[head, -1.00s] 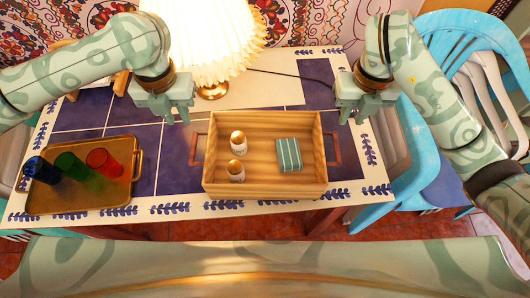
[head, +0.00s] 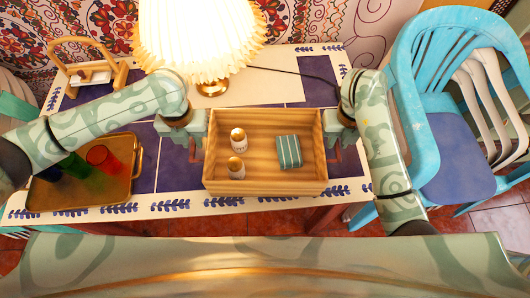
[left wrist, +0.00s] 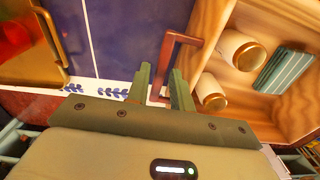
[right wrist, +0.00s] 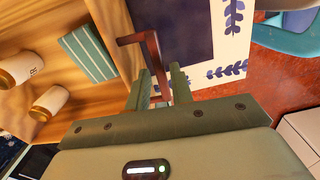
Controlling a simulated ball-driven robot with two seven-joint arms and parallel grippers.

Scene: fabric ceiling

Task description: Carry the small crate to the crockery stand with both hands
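The small wooden crate (head: 264,189) sits on the tiled table, with a dark red handle on each side. It holds two white jars with gold lids (head: 237,137) and a green striped block (head: 289,151). My left gripper (head: 196,155) is at the crate's left handle (left wrist: 168,60); its fingers stand apart on either side of the handle. My right gripper (head: 335,155) is at the right handle (right wrist: 150,50), fingers also apart around it. I cannot clearly identify the crockery stand; a wooden stand with a curved bar (head: 85,62) is at the back left.
A gold tray (head: 117,194) with blue, green and red glasses stands at the left, partly behind my left arm. A lit pleated lamp (head: 195,35) stands behind the crate. A blue chair (head: 408,62) is to the right of the table.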

